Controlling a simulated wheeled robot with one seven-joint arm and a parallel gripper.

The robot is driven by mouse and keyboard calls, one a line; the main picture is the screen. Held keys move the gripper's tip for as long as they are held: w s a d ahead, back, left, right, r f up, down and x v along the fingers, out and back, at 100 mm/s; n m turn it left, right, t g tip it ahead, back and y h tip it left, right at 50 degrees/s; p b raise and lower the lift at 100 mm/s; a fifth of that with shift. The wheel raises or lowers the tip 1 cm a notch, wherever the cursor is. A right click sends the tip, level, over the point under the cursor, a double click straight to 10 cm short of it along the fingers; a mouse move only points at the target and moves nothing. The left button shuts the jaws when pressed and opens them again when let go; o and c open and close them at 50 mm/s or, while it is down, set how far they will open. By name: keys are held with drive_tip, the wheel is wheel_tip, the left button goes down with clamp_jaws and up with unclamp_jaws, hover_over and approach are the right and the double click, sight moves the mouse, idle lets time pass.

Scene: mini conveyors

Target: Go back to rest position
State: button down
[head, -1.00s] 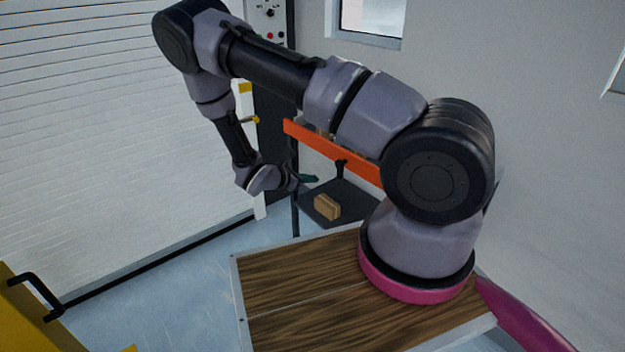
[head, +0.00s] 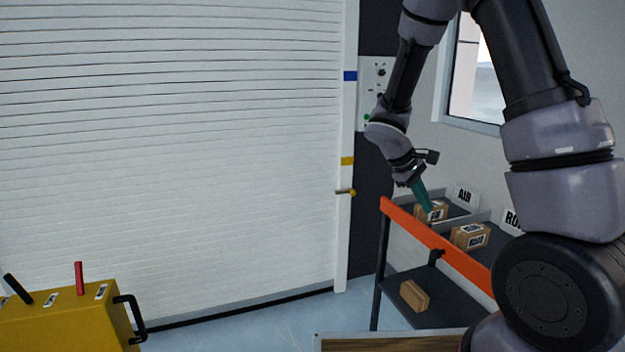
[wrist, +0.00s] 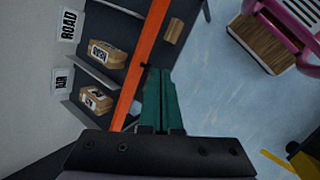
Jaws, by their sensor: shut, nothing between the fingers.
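My gripper (head: 428,206) has teal fingers that are shut together with nothing between them. In the head view it hangs from my arm at the upper right, its fingers overlapping the AIR box (head: 438,213) on the rack's upper level. In the wrist view the closed fingers (wrist: 160,75) point up the picture, just right of the rack's orange bar (wrist: 148,50), with floor behind their right side. The head view does not show clearly how far the fingers are from the box.
The rack's orange bar (head: 436,247) fronts a ROAD box (head: 470,236). A plain box (head: 414,296) lies on the lower shelf. A yellow cabinet (head: 65,325) with levers stands lower left. A white shutter (head: 170,140) fills the left. Floor (head: 270,325) is clear between.

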drive_tip(key=s+a+r+m+t+y, duration=0.2)
drive_tip(key=s+r+m+t+y, duration=0.1)
drive_tip(key=s+r, duration=0.6)
drive_tip(key=s+a+r+m+t+y, duration=0.2)
drive_tip(key=s+r+m+y, duration=0.3)
drive_tip(key=r, duration=1)
drive_tip(key=s+m+t, duration=0.1)
drive_tip(key=s+m, duration=0.2)
drive_tip(key=s, duration=0.1)
drive_tip(key=shift+a+r+t, duration=0.15)
drive_tip(key=shift+r+t, duration=0.2)
drive_tip(key=shift+t, duration=0.05)
